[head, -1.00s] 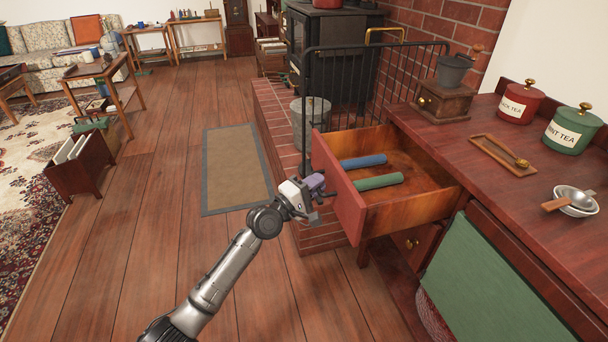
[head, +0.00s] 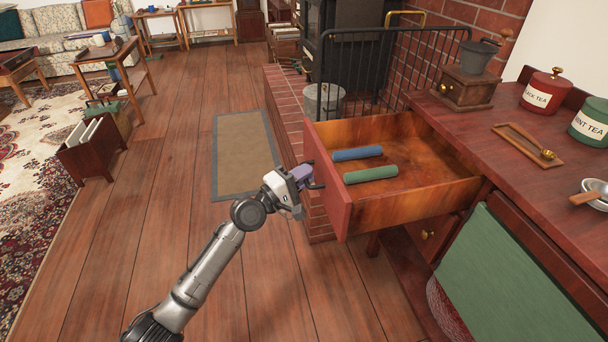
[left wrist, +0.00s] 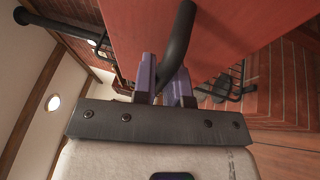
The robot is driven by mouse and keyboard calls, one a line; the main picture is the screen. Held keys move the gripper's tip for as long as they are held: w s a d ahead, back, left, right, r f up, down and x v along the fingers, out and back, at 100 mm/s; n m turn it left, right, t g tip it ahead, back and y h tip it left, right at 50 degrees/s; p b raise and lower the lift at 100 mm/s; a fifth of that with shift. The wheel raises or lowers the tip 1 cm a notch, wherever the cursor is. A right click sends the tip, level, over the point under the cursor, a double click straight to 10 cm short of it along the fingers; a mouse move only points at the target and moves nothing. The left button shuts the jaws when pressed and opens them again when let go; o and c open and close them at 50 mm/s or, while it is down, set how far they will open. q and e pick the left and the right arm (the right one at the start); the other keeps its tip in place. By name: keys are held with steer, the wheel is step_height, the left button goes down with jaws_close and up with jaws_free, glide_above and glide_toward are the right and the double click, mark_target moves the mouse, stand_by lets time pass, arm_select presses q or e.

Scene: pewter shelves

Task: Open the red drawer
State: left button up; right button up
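The red drawer (head: 328,182) is pulled well out of the wooden cabinet, its front facing left in the head view. A blue roll (head: 358,153) and a green roll (head: 371,173) lie inside it near the front. My left gripper (head: 309,177) is at the outer face of the drawer front, on its dark handle. In the left wrist view, the dark handle bar (left wrist: 178,40) passes between the purple fingers of my left gripper (left wrist: 165,82), which look closed around it, with the red drawer front (left wrist: 235,30) close behind. My right gripper is not in view.
A black fire guard (head: 385,75) and a metal bucket (head: 323,101) stand behind the drawer on a brick hearth. The cabinet top (head: 510,170) holds a coffee grinder (head: 467,88) and tea tins. A green cloth (head: 500,285) hangs below. Floor left of the drawer is clear.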

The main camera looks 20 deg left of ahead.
arm_select(q)
steer(key=o, duration=0.5)
steer(key=shift+c, duration=0.2)
steer(key=p+v, duration=0.1)
steer(key=v, duration=1.2)
steer(key=shift+s+a, duration=0.25)
steer(key=shift+s, duration=0.05)
steer(key=shift+f, duration=0.15)
